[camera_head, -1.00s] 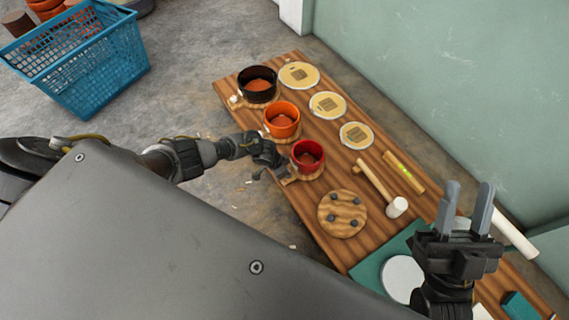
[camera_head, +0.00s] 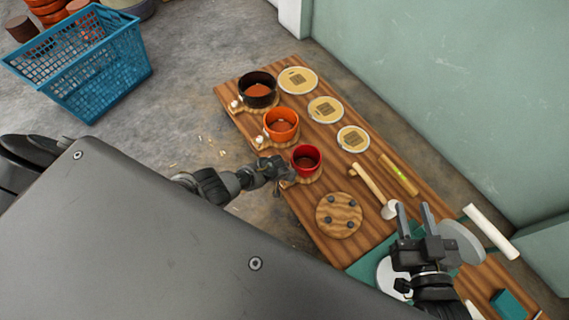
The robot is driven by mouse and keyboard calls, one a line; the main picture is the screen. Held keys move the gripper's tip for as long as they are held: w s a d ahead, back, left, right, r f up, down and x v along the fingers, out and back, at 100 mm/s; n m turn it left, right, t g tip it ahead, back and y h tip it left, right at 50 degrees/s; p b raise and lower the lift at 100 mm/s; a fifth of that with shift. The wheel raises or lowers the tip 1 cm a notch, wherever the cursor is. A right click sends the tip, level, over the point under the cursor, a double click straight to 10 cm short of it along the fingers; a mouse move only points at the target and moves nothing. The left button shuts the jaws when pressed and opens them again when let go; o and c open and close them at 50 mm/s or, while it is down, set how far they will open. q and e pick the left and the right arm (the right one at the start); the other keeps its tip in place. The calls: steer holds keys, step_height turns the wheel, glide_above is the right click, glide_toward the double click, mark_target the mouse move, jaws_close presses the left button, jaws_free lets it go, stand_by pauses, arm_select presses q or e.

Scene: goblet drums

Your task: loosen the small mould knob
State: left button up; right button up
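The red mould (camera_head: 306,159), the smallest of three round moulds, sits on a wooden base at the left edge of the bench. My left gripper (camera_head: 284,170) is close beside its left side, where the knob would be. The knob is hidden by the gripper, so I cannot tell whether they touch or whether the fingers are open or shut. The orange mould (camera_head: 281,125) and the black mould (camera_head: 258,90) stand farther back, each with a pale knob on its left. My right gripper (camera_head: 414,217) is open and empty over the bench's near right part, fingers pointing up.
The wooden bench (camera_head: 330,185) bears several pale discs, a mallet (camera_head: 372,187), a level (camera_head: 398,174) and a round board with dark pegs (camera_head: 339,215). A white roller (camera_head: 490,231) lies near the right gripper. A blue basket (camera_head: 85,65) stands on the floor.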

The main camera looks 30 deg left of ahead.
arm_select(q)
steer(key=shift+w+n, duration=0.1)
steer(key=shift+n, duration=0.2)
arm_select(e)
steer(key=shift+d+f, duration=0.15)
steer(key=shift+f, duration=0.1)
arm_select(q)
steer(key=o, duration=1)
steer(key=shift+c, duration=0.2)
steer(key=p+v, duration=0.3)
steer(key=shift+r, duration=0.2)
steer(key=p+v, duration=0.4)
steer(key=v, duration=0.3)
steer(key=shift+s+r, duration=0.15)
steer(key=shift+s, duration=0.1)
arm_select(e)
steer(key=s+d+f+m+g+h, duration=0.1)
steer(key=s+d+f+g+h, duration=0.2)
steer(key=s+d+f+g, duration=0.2)
steer(key=s+d+f+m+g+h, duration=0.2)
steer(key=s+d+f+g, duration=0.3)
steer(key=f, duration=0.6)
steer(key=shift+d+f+g+h, duration=0.15)
steer(key=shift+d+g+h, duration=0.5)
steer(key=shift+g+h, duration=0.25)
